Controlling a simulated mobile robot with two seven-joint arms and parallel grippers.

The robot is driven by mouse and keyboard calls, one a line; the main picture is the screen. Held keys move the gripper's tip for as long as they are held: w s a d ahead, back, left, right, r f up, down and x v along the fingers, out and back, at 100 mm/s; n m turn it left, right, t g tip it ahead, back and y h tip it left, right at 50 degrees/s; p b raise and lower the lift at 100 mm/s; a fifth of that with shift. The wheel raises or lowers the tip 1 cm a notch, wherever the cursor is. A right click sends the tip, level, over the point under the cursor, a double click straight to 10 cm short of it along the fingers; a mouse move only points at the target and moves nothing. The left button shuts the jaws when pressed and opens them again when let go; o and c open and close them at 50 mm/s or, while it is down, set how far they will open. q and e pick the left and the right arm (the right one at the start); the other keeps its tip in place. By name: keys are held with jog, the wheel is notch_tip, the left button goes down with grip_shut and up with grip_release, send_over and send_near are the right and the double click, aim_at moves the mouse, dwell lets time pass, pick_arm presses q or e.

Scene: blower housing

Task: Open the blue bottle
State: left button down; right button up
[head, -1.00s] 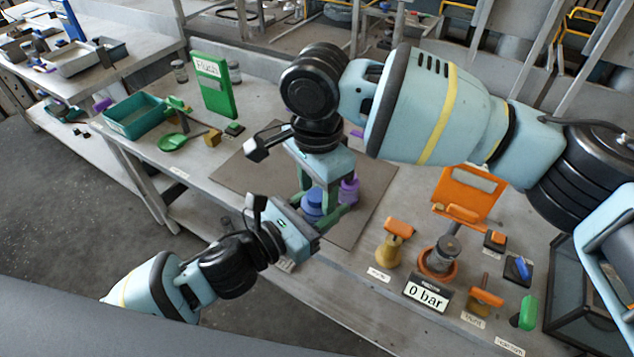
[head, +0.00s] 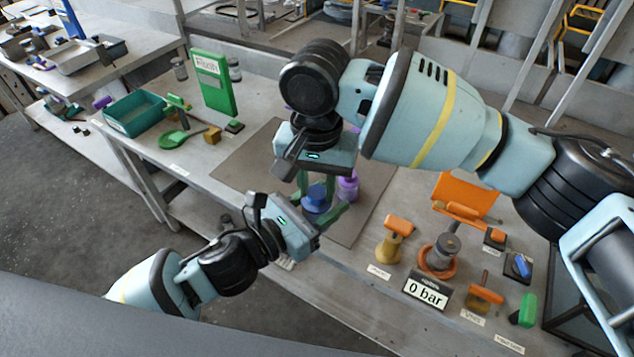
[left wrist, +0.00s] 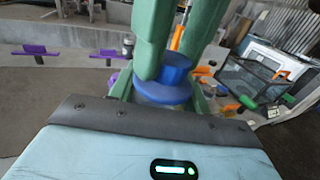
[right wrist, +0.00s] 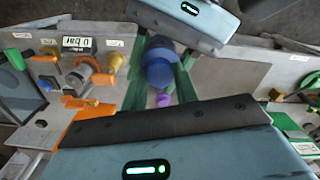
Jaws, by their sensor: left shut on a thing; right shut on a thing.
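The blue bottle (head: 314,208) stands upright near the front edge of the bench. It also shows in the left wrist view (left wrist: 165,93), with a narrower blue top (left wrist: 176,62). My left gripper (head: 325,212) comes in low from the front left and is shut on the bottle's body. My right gripper (head: 317,188) points down from above and is shut on the blue top. In the right wrist view the round blue top (right wrist: 159,72) lies between the green fingers. The fingers partly hide the bottle, and I cannot tell whether the top is loose.
A purple bottle (head: 348,188) stands close behind the blue one. A gauge reading 0 bar (head: 427,290), orange-handled valves and an orange stand (head: 466,192) are to the right. A teal tray (head: 138,114) and green panel (head: 213,84) are at the left. The dark mat (head: 258,160) is mostly clear.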

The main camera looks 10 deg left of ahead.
jog(key=n, duration=0.7)
jog(key=shift+n, duration=0.3)
jog(key=n, duration=0.6)
jog(key=shift+r, duration=0.1)
jog(key=n, duration=2.7)
jog(key=shift+n, duration=0.3)
jog(key=n, duration=0.5)
